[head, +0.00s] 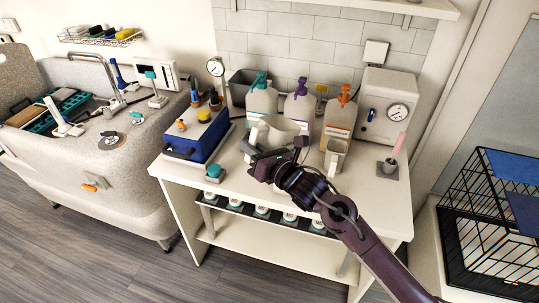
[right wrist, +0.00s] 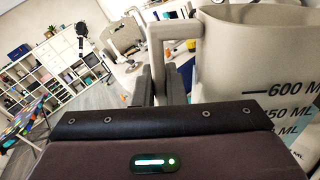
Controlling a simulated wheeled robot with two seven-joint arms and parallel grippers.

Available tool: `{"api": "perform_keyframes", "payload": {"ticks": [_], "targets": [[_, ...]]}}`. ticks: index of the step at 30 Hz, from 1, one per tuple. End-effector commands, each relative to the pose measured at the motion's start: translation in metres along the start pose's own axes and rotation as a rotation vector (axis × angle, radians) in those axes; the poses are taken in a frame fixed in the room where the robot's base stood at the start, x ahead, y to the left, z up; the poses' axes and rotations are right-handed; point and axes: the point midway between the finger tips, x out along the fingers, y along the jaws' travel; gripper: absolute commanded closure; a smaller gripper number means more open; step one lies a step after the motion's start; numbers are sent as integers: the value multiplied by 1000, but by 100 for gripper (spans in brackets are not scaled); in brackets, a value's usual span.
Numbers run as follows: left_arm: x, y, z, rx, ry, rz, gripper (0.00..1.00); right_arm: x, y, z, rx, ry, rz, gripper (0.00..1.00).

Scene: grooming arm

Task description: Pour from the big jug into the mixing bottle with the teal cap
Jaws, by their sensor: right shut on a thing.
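The big jug (head: 284,128) is pale grey and stands out in front of the pump bottles in the head view. In the right wrist view the big jug (right wrist: 255,60) fills the right side, with black ML marks and a squared handle (right wrist: 160,48). My right gripper (head: 272,165) is shut on that handle; its fingers also show in the right wrist view (right wrist: 158,85). The jug looks roughly upright there; its contents are hidden. A small bottle with a round teal cap (head: 213,172) stands at the table's front left, left of my gripper. My left gripper is not in view.
A smaller jug (head: 335,157) stands right of my gripper. Pump bottles (head: 337,118) line the back. A blue box (head: 195,135) is at left, and a pink-handled item (head: 397,148) at right. Several bottles sit on a rack (head: 235,207) below. The front right tabletop is clear.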

Motion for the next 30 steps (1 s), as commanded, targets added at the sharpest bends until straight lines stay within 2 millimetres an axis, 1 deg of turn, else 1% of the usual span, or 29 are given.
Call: {"api": "perform_keyframes", "payload": {"ticks": [14,22,30], "targets": [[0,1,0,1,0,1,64,0,0,2,-1,-3,1,100],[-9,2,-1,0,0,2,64,-1,4,11,77,-3,1,100],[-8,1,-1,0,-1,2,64,-1,4,10,89,-3,1,100]]}}
